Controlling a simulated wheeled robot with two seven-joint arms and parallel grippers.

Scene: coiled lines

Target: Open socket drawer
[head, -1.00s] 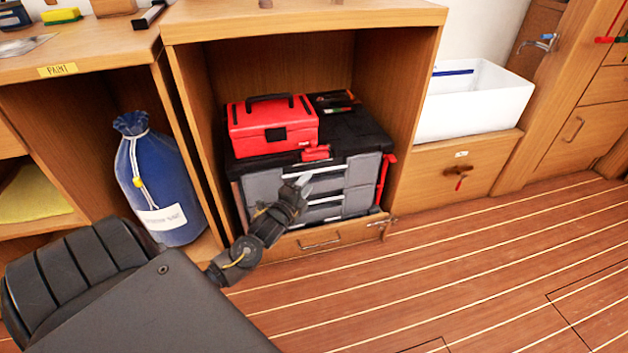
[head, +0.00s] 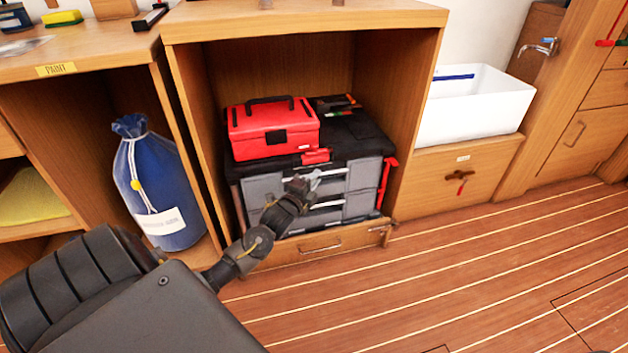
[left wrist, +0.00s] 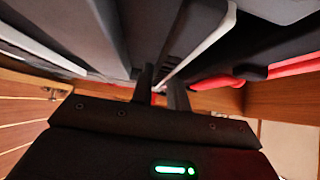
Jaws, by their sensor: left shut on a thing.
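A black and grey tool chest (head: 362,150) stands inside the wooden cabinet, with grey drawers that have pale bar handles. My left gripper (head: 308,182) is at the front of the upper grey drawer (head: 362,173). It is shut on that drawer's pale handle (head: 333,172). In the left wrist view, the two dark fingers (left wrist: 162,92) close around the end of a pale bar (left wrist: 205,42). No clear gap shows around the upper drawer. The fingers and wrist hide part of the drawer fronts. I see no label on the drawers. My right gripper is out of view.
A red toolbox (head: 273,128) sits on top of the chest. The wooden cabinet sides (head: 425,90) stand close on both sides. A wooden drawer (head: 335,241) lies below. A blue bag (head: 158,185) stands left. The plank floor (head: 450,270) in front is clear.

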